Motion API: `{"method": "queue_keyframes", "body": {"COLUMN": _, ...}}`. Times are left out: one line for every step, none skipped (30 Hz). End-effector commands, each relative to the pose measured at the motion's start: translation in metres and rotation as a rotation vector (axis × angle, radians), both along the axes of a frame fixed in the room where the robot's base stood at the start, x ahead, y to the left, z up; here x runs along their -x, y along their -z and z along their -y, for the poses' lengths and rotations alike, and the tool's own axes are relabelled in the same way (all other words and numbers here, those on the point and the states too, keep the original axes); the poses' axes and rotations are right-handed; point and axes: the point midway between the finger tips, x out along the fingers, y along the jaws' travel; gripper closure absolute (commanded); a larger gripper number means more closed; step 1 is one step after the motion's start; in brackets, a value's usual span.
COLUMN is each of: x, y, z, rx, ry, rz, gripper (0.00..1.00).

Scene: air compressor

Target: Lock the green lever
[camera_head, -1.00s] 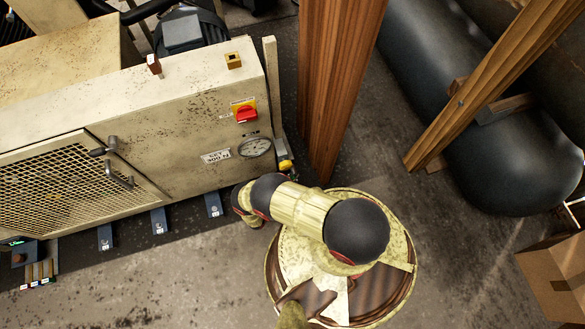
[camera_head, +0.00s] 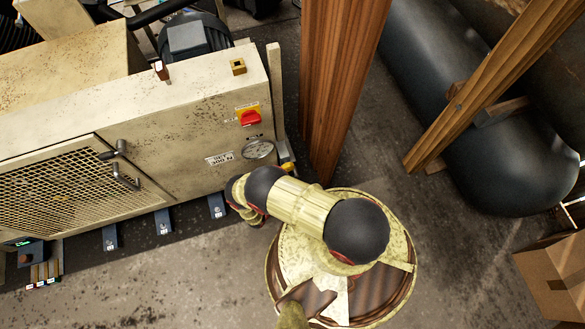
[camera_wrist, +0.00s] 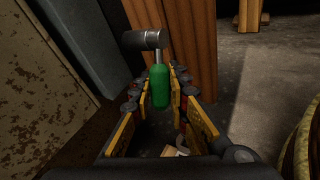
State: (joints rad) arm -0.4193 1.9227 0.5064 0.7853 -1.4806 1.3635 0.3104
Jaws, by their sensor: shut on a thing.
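The green lever (camera_wrist: 160,88) shows in the wrist view as a green handle on a grey metal stem, topped by a dark cylinder (camera_wrist: 144,39). My gripper (camera_wrist: 161,80) has its yellow and black fingers on both sides of the green handle and is shut on it. The handle hangs roughly upright between the fingertips. In the head view, my arm hides the gripper and the green lever beside the lower right corner of the compressor cabinet (camera_head: 190,130).
A wooden post (camera_head: 338,80) stands close to the right. A dark tank (camera_head: 480,110) lies further right. Bare floor (camera_head: 180,280) is open in front of the cabinet.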

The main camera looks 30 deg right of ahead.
Motion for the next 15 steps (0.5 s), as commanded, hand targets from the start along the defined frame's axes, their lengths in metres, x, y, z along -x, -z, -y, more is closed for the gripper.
{"method": "queue_keyframes", "body": {"x": -0.001, "y": -0.008, "z": -0.002, "rx": -0.042, "ry": 0.000, "rz": 0.010, "gripper": 1.00}}
{"method": "queue_keyframes", "body": {"x": -0.001, "y": -0.009, "z": -0.003, "rx": -0.069, "ry": 0.000, "rz": 0.017, "gripper": 1.00}}
{"method": "queue_keyframes", "body": {"x": -0.002, "y": -0.010, "z": -0.004, "rx": -0.103, "ry": 0.000, "rz": 0.028, "gripper": 1.00}}
{"method": "queue_keyframes", "body": {"x": -0.002, "y": -0.011, "z": -0.005, "rx": -0.130, "ry": 0.000, "rz": 0.035, "gripper": 1.00}}
{"method": "queue_keyframes", "body": {"x": -0.002, "y": -0.011, "z": -0.006, "rx": -0.156, "ry": 0.000, "rz": 0.042, "gripper": 1.00}}
{"method": "queue_keyframes", "body": {"x": -0.003, "y": -0.013, "z": -0.008, "rx": -0.192, "ry": 0.001, "rz": 0.054, "gripper": 1.00}}
{"method": "queue_keyframes", "body": {"x": -0.002, "y": -0.014, "z": -0.009, "rx": -0.217, "ry": 0.001, "rz": 0.060, "gripper": 1.00}}
{"method": "queue_keyframes", "body": {"x": -0.003, "y": -0.015, "z": -0.010, "rx": -0.242, "ry": 0.000, "rz": 0.067, "gripper": 1.00}}
{"method": "queue_keyframes", "body": {"x": -0.003, "y": -0.016, "z": -0.011, "rx": -0.275, "ry": 0.001, "rz": 0.076, "gripper": 1.00}}
{"method": "queue_keyframes", "body": {"x": -0.003, "y": -0.016, "z": -0.012, "rx": -0.300, "ry": 0.001, "rz": 0.084, "gripper": 1.00}}
{"method": "queue_keyframes", "body": {"x": -0.003, "y": -0.017, "z": -0.013, "rx": -0.323, "ry": 0.001, "rz": 0.090, "gripper": 1.00}}
{"method": "queue_keyframes", "body": {"x": -0.004, "y": -0.018, "z": -0.014, "rx": -0.353, "ry": 0.002, "rz": 0.099, "gripper": 1.00}}
{"method": "queue_keyframes", "body": {"x": -0.004, "y": -0.019, "z": -0.014, "rx": -0.375, "ry": 0.001, "rz": 0.105, "gripper": 1.00}}
{"method": "queue_keyframes", "body": {"x": -0.004, "y": -0.019, "z": -0.015, "rx": -0.396, "ry": 0.002, "rz": 0.111, "gripper": 1.00}}
{"method": "queue_keyframes", "body": {"x": -0.005, "y": -0.020, "z": -0.016, "rx": -0.423, "ry": 0.001, "rz": 0.120, "gripper": 1.00}}
